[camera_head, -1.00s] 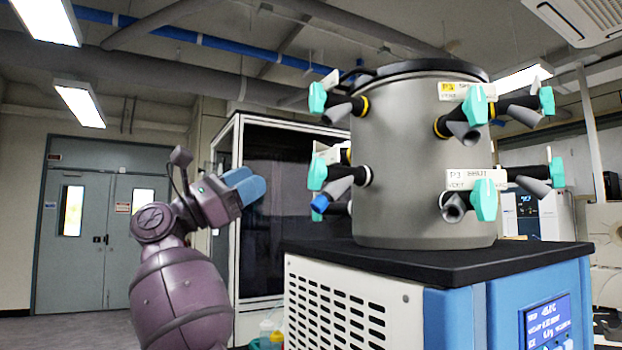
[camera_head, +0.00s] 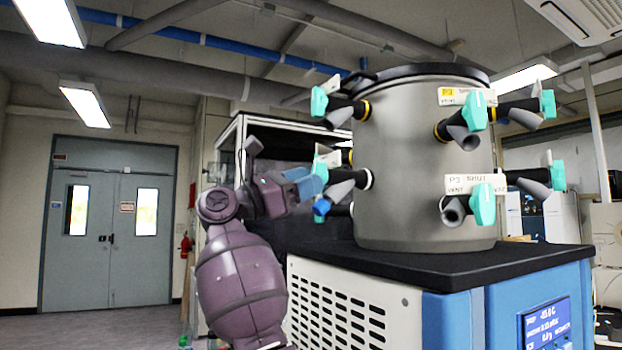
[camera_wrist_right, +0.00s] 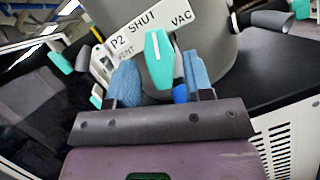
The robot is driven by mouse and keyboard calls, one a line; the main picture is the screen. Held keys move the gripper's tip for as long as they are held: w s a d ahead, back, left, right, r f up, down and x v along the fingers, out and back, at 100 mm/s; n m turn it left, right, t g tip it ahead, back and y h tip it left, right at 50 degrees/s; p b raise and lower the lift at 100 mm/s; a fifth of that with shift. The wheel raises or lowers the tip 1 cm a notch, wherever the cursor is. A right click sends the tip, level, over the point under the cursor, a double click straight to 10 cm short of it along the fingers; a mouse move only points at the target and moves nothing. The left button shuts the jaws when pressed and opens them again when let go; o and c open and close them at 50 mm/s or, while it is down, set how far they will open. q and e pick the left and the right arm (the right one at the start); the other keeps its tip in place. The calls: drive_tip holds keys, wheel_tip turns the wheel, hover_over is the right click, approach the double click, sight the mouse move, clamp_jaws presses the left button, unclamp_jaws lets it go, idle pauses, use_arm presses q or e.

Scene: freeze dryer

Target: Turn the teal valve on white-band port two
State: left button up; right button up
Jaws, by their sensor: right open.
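The teal valve of port two (camera_head: 319,172) is on the lower left side of the grey drum (camera_head: 410,165). It also shows in the right wrist view (camera_wrist_right: 158,58), below a label (camera_wrist_right: 135,32) reading P2, SHUT, VENT and VAC. My right gripper (camera_head: 306,184) is at this valve, coming from the left. In the right wrist view my right gripper (camera_wrist_right: 162,78) is open, with one blue finger on each side of the teal handle. I cannot tell whether the fingers touch it. A blue-tipped grey nozzle (camera_head: 329,202) hangs by the valve. My left gripper is not in view.
Another teal valve (camera_head: 482,206), labelled P3, is at the drum's lower front. Yellow-banded ports with teal valves (camera_head: 318,102) sit above. The drum stands on a black top (camera_head: 450,266) over a blue and white cabinet. A dark glass cabinet stands behind my arm.

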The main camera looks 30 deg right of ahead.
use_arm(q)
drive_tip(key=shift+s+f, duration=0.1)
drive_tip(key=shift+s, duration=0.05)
use_arm(e)
drive_tip(key=shift+s+d+r, duration=0.1)
drive_tip(key=shift+d+r, duration=0.1)
drive_tip(key=shift+d, duration=0.4)
drive_tip(key=shift+c, duration=0.5)
